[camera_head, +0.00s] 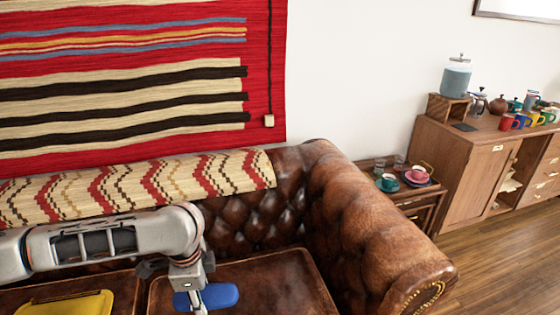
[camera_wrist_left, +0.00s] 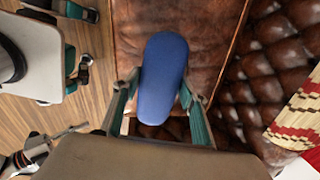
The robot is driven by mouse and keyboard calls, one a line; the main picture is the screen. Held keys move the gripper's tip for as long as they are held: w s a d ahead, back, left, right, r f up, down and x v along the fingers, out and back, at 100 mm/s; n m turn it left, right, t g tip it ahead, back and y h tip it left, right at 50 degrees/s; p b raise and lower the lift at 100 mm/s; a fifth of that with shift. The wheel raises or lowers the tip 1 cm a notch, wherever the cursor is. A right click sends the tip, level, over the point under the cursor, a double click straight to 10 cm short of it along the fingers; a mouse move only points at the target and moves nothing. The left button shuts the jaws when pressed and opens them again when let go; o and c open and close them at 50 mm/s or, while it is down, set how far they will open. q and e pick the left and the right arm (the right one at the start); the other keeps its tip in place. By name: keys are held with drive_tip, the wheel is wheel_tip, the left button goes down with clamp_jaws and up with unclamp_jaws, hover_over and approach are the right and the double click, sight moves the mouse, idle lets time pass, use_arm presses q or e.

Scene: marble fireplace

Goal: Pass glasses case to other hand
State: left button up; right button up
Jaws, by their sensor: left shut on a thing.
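The blue glasses case (camera_head: 222,296) is a smooth, rounded, elongated case. In the head view it sticks out to the right of my left gripper (camera_head: 190,291), above the brown leather sofa seat. In the left wrist view the glasses case (camera_wrist_left: 164,72) lies between the two fingers of my left gripper (camera_wrist_left: 160,100), which is shut on it. The case seems held clear of the seat, but the exact gap cannot be told.
The tufted sofa arm (camera_head: 375,220) rises to the right. A yellow item (camera_head: 70,304) lies on the left seat. A small side table (camera_head: 425,198) with cups stands beyond the sofa arm, near a wooden cabinet (camera_head: 480,180). Wooden floor (camera_head: 500,250) is clear at the right.

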use_arm(q)
drive_tip(key=s+a+r+n, duration=0.1)
drive_tip(key=a+r+n, duration=0.1)
drive_tip(key=r+n, duration=0.3)
drive_tip(key=s+a+r+n+g+y, duration=0.1)
drive_tip(key=s+a+r+n, duration=0.1)
drive_tip(key=r+n, duration=0.4)
drive_tip(key=shift+s+a+n, duration=0.3)
drive_tip(key=shift+a+n, duration=0.5)
drive_tip(key=shift+n, duration=1.8)
